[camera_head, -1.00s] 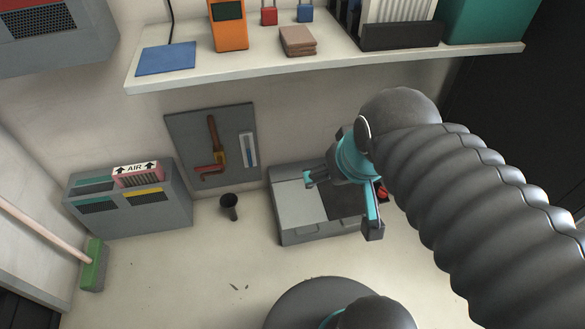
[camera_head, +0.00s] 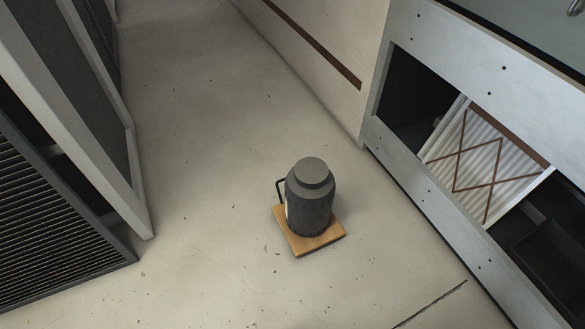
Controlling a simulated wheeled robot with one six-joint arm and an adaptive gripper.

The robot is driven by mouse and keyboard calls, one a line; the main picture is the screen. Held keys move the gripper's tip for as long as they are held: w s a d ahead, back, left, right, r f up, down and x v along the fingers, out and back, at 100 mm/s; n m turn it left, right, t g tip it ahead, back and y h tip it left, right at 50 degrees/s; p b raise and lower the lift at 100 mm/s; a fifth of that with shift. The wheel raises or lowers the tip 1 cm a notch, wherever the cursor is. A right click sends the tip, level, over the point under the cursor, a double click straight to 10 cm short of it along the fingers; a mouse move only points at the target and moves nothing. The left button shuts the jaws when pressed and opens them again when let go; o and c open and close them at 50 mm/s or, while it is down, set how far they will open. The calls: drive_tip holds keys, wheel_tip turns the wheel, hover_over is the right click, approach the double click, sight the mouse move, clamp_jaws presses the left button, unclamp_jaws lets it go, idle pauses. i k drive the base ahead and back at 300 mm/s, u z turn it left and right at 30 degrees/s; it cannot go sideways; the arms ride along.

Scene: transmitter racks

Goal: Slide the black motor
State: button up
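The black motor (camera_head: 310,198) is a dark grey-black cylinder with a narrower cap on top. It stands upright on a square wooden board (camera_head: 321,245) on the floor, near the middle of the view. A thin black bent handle (camera_head: 280,189) sticks out at its left side. A pale patch shows low on its left face. My gripper is not in the view now.
Pale floor (camera_head: 220,130) lies open around the motor and runs back as an aisle. A dark rack with a louvred panel (camera_head: 50,215) stands at left. A white-framed cabinet (camera_head: 430,200) with open bays and a pleated filter (camera_head: 480,160) stands at right. A dark floor crack (camera_head: 430,304) lies front right.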

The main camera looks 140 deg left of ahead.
sight(306, 218)
drive_tip(key=u, duration=4.75)
drive_tip(key=i, duration=1.2)
drive_tip(key=z, duration=0.6)
